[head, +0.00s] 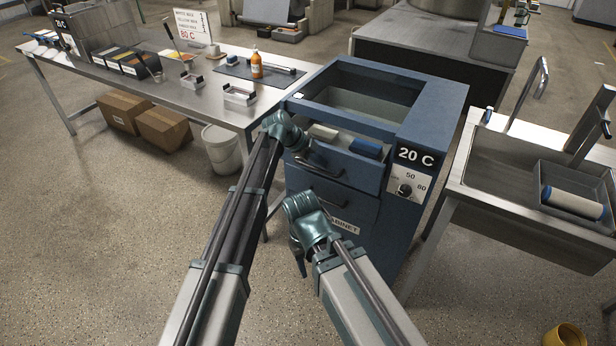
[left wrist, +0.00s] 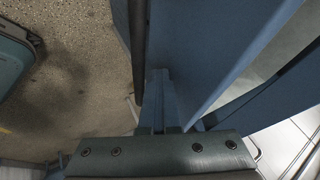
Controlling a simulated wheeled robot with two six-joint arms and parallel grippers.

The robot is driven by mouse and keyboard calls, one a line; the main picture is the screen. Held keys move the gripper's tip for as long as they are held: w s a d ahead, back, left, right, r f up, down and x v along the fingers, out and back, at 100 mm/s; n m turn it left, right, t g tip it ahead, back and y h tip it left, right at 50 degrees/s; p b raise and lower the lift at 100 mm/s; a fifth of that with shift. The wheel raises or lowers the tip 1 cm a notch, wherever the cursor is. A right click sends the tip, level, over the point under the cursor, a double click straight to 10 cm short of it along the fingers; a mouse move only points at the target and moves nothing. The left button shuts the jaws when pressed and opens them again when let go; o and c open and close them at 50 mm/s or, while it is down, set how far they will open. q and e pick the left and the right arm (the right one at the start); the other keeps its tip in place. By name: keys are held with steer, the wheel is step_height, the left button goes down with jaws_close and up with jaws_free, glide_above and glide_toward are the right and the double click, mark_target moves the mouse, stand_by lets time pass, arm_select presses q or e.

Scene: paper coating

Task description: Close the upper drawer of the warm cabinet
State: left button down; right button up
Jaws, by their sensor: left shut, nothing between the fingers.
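The warm cabinet (head: 436,112) is a blue box with a "20 C" display and a dial on its front. Its upper drawer (head: 355,172) stands partly open, with a pale block (head: 323,132) and a blue block (head: 366,148) inside. The drawer has a metal bar handle (head: 322,168). My left gripper (head: 303,150) is at the left part of the upper drawer front, shut and empty; its closed fingers also show in the left wrist view (left wrist: 158,80). Whether it touches the drawer is unclear. My right gripper (head: 297,258) is lower, before the cabinet; its fingers are mostly hidden.
A steel table (head: 200,95) with trays and an orange bottle (head: 256,64) stands to the left, with cardboard boxes (head: 163,129) and a white bucket (head: 221,149) below. A sink bench (head: 490,185) with a roller stands at the right. A yellow pot (head: 565,336) is on the floor.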

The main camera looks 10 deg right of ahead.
arm_select(q)
steer(key=w+d, duration=0.1)
steer(key=w, duration=0.1)
steer(key=w+d, duration=0.3)
steer(key=w, duration=0.1)
steer(key=shift+w+d, duration=0.3)
steer(key=shift+d, duration=0.05)
steer(key=shift+w+d, duration=0.15)
steer(key=shift+w, duration=0.1)
steer(key=shift+r, duration=0.1)
steer(key=shift+d, duration=0.1)
